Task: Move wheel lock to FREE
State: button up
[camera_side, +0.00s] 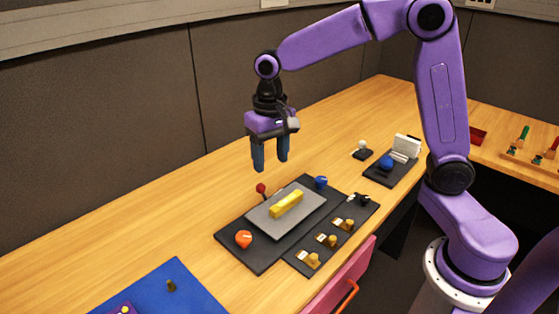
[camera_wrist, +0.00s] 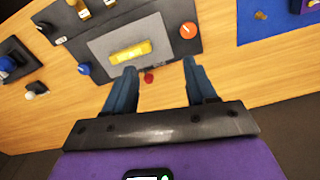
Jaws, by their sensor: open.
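I cannot read any label, so I cannot tell which control is the wheel lock or where it is set. A dark panel (camera_side: 262,262) carries a grey plate (camera_side: 262,222) with a yellow bar (camera_side: 287,204). Around the plate are an orange knob (camera_side: 243,239), a red-topped lever (camera_side: 261,188) and a blue knob (camera_side: 321,182). Several brass toggles (camera_side: 313,259) with pale tags line a side strip. My gripper (camera_side: 270,164) is open and empty, above the panel's back edge. In the wrist view, the red top (camera_wrist: 149,77) shows between the fingers (camera_wrist: 159,66), apart from them.
A blue ball on a dark base (camera_side: 386,162) and a white-topped knob (camera_side: 362,146) stand to the right. A blue mat (camera_side: 190,285) lies at front left. A pink drawer front (camera_side: 345,275) is below the table edge. The wooden table at back left is clear.

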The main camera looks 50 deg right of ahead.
aim_at(262, 193)
jog(key=shift+s+a+r+n, duration=0.15)
jog(key=shift+s+n, duration=0.25)
jog(key=shift+s, duration=0.45)
jog(key=shift+s+a+f+n, duration=0.15)
jog(key=shift+s+n, duration=0.25)
jog(key=shift+s, duration=0.4)
jog(key=shift+r, duration=0.1)
jog(key=shift+c, duration=0.3)
